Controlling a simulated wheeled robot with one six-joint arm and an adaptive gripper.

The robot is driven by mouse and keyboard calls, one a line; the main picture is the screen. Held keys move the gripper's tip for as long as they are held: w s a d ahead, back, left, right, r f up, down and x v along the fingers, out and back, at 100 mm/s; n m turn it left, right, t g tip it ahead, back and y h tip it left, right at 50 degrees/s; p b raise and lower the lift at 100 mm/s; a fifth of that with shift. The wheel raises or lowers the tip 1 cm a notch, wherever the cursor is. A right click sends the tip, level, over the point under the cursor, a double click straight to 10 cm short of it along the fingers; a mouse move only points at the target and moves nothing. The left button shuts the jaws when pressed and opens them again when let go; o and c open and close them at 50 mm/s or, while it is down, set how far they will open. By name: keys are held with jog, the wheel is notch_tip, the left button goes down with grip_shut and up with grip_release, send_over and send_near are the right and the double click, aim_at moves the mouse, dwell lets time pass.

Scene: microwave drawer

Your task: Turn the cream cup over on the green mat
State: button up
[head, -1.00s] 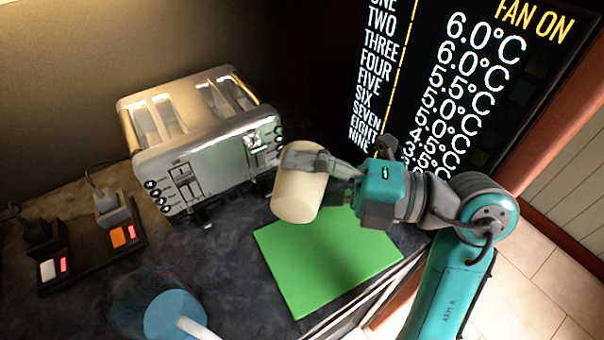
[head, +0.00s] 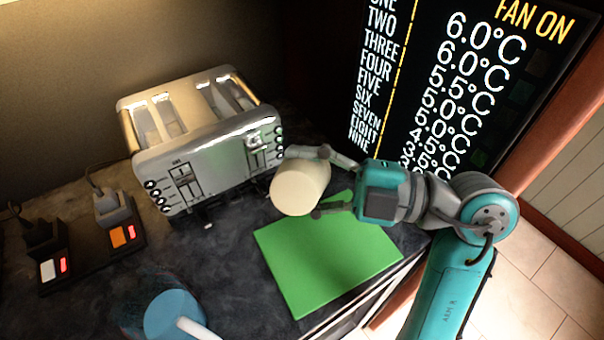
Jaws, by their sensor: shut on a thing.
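The cream cup (head: 303,186) is held tilted, with a plain round end that looks like its closed base facing the camera and down-left. My gripper (head: 314,182) is shut on the cup, one finger at its upper side and one at its lower right. The cup appears to be in the air over the far left corner of the green mat (head: 325,262); its exact height cannot be told. The mat lies flat and bare on the dark counter, partly hidden at its far edge by the cup and gripper.
A shiny toaster (head: 215,150) stands close to the left of the cup. A blue-topped vessel (head: 172,314) with a pale handle is at the front left. A power strip (head: 90,250) with plugs lies far left. A display board (head: 450,85) stands behind my arm.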

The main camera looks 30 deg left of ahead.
jog(key=m, duration=0.6)
dwell(0.3)
jog(key=m, duration=0.6)
dwell(0.4)
